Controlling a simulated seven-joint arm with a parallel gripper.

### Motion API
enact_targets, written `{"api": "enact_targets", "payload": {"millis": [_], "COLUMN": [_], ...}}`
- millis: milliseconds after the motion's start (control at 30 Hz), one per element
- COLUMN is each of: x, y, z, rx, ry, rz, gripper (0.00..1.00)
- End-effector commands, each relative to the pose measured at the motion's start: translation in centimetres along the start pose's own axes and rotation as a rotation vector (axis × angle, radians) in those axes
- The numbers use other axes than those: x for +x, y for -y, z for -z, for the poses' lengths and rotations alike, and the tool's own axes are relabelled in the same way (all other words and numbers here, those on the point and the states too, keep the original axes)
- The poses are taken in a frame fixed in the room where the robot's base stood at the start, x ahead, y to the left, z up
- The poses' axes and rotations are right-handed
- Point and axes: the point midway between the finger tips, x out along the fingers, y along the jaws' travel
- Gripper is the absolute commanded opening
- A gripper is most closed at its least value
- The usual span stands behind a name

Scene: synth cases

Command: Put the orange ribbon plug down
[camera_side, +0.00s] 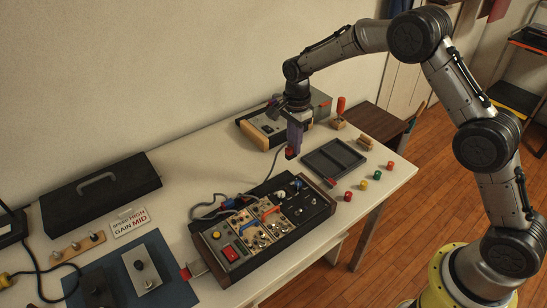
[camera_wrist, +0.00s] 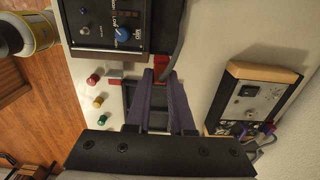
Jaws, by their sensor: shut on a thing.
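My gripper (camera_side: 292,148) has purple fingers, pointing down above the table between the console and the grey box at the back. It is shut on a small plug (camera_side: 289,154) that looks red rather than orange. In the wrist view the fingertips (camera_wrist: 160,78) close on this plug (camera_wrist: 161,62), and a grey cable (camera_wrist: 178,45) runs from beside it toward the console (camera_wrist: 105,50). In the side view the cable hangs to the console (camera_side: 322,205). The plug appears held above the table; its exact height is unclear. The fingers hide part of it.
A dark two-compartment tray (camera_side: 334,161) lies right of the gripper; the fingers partly cover it in the wrist view. Several coloured pegs (camera_side: 363,185) stand along the table's right side.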

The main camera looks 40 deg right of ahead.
Motion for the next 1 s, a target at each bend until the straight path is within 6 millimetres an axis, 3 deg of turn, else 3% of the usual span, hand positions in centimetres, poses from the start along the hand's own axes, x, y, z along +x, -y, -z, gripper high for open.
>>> {"api": "enact_targets", "payload": {"millis": [133, 400, 833, 1000], "x": [1.3, 5.2, 7.7, 10.2], "y": [2.9, 6.5, 8.5, 8.4], "z": [-0.2, -0.5, -0.6, -0.6], "rx": [0.000, 0.000, 0.000, -0.001], "ry": [0.000, 0.000, 0.000, 0.000], "rz": [0.002, 0.001, 0.000, -0.001], "gripper": [0.00, 0.00, 0.00, 0.00]}}
